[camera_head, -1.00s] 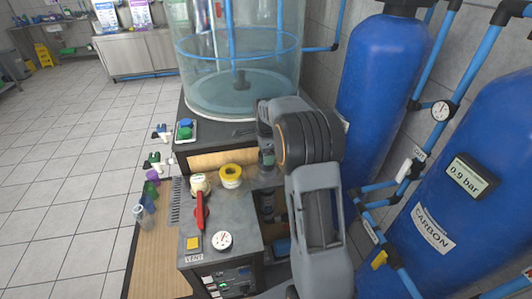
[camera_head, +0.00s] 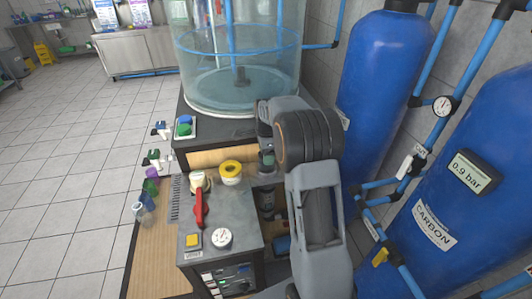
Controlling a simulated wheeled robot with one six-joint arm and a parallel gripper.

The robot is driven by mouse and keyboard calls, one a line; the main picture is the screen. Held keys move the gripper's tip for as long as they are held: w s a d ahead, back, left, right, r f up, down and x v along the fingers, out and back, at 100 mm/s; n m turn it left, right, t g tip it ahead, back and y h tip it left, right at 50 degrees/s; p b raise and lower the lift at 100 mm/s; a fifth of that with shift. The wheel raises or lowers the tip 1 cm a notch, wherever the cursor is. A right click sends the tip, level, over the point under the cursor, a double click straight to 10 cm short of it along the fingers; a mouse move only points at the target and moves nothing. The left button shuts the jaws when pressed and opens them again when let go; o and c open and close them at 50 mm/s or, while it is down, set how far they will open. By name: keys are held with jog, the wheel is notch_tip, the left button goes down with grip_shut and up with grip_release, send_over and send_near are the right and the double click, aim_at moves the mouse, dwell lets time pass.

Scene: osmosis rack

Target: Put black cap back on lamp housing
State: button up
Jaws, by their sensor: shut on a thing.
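My arm reaches in from the lower right, and its wrist bends over the gap at the right side of the grey bench unit. My gripper (camera_head: 267,168) points down there, partly hidden by my own wrist. It is shut on a small dark thing, which fits the black cap but is too small and covered to make out clearly. Below it, a dark upright cylinder (camera_head: 267,199) stands in the gap beside the unit; it may be the lamp housing. I cannot tell whether the held thing touches it.
A clear tank (camera_head: 240,60) stands behind. Blue tanks (camera_head: 385,90) and pipes crowd the right. Small bottles (camera_head: 145,208) stand at left; open floor lies beyond.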

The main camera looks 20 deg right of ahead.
jog(key=shift+f, duration=0.1)
jog(key=o, duration=1.1)
jog(key=shift+r+p, duration=3.4)
jog(key=shift+r, duration=1.15)
